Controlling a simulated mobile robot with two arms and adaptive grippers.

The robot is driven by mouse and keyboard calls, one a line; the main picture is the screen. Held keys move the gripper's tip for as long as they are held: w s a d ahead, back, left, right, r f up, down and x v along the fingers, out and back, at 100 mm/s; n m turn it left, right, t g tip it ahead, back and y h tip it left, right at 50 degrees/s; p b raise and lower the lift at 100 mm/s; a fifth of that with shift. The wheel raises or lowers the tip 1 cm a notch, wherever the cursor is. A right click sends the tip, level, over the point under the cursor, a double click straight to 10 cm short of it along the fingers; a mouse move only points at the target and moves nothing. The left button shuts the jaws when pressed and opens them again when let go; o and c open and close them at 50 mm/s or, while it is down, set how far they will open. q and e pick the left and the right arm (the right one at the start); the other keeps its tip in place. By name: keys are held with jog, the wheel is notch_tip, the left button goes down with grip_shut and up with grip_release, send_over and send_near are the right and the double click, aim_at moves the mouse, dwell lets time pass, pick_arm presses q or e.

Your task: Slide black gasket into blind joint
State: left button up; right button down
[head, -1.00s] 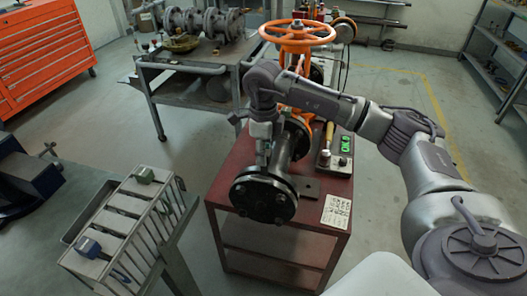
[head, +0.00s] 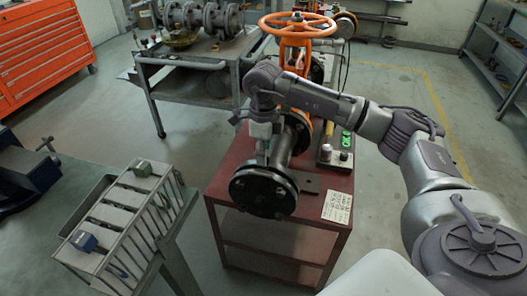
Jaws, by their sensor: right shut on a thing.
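The blind joint (head: 264,191) is the dark bolted flange pair at the near end of the valve's pipe, over the front of the red table. My right gripper (head: 262,157) points down at the top of this joint, just behind its front disc. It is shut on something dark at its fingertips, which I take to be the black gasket. The gasket cannot be told apart from the dark flanges at this size, so I cannot tell how far it is between the faces. My left gripper is not in view.
The valve has an orange handwheel (head: 297,25) behind my right arm. The red table (head: 228,173) also bears a paper sheet (head: 337,207) and a device with a green display (head: 346,140). A grey rack (head: 150,212) stands left. Open floor lies between rack and table.

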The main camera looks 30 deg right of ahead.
jog(key=shift+f+b, duration=0.9)
jog(key=shift+f, duration=0.5)
jog(key=c, duration=0.8)
grip_release()
jog(key=shift+r, duration=0.1)
notch_tip(320, 180, up, 12)
